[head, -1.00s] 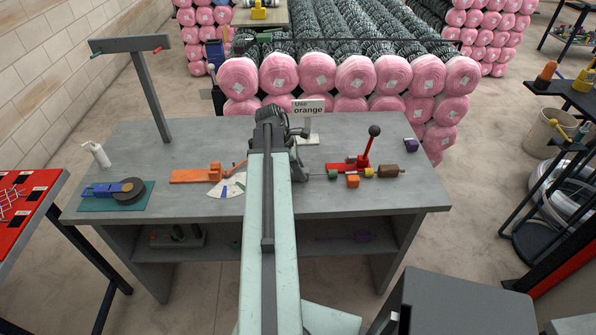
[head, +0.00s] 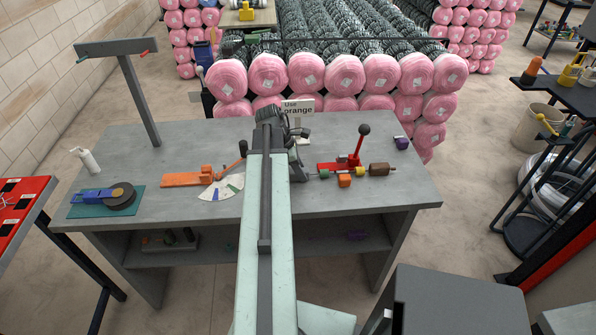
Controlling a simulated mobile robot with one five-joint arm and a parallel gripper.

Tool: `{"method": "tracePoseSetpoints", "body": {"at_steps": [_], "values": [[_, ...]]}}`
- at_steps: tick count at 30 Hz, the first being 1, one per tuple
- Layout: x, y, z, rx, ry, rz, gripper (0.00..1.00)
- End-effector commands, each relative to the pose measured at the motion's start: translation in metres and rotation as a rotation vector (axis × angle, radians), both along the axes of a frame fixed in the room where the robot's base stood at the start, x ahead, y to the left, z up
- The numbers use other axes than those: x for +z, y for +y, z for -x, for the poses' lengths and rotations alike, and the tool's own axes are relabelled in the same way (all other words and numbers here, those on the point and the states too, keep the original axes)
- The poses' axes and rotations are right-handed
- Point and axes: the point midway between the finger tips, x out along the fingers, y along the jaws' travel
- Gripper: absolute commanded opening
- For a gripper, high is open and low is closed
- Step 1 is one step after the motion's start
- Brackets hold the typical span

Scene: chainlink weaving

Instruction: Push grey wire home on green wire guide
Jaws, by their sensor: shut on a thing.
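My arm reaches over the grey workbench, and my gripper (head: 299,176) is at its far end, low over the bench. The gripper is mostly hidden by the arm and its dark wrist parts. It is shut on the grey wire, of which only a hint shows toward the green wire guide. The green wire guide (head: 324,173) is a small green piece at the left end of the red lever tool (head: 342,166). My gripper is just left of it, with a small gap. Whether the wire's tip is inside the guide is too small to tell.
The workbench (head: 400,190) also bears an orange block (head: 344,181), a brown cylinder (head: 379,169), a purple piece (head: 402,143), an orange tool (head: 195,177), a fan-shaped card (head: 222,188) and a sign reading "Use orange" (head: 298,106). The bench's front right is clear.

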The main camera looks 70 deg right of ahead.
Motion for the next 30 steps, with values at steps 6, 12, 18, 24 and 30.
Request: {"method": "tracePoseSetpoints", "body": {"at_steps": [6,12,18,24,30], "values": [[0.000,-0.002,0.006,0.001,0.000,0.000,0.00],[0.000,-0.005,0.012,0.000,0.000,-0.001,0.00],[0.000,-0.006,0.015,0.000,0.000,-0.001,0.45],[0.000,-0.006,0.015,0.000,0.000,0.000,0.54],[0.003,-0.005,0.015,0.001,0.000,0.000,0.54]]}}
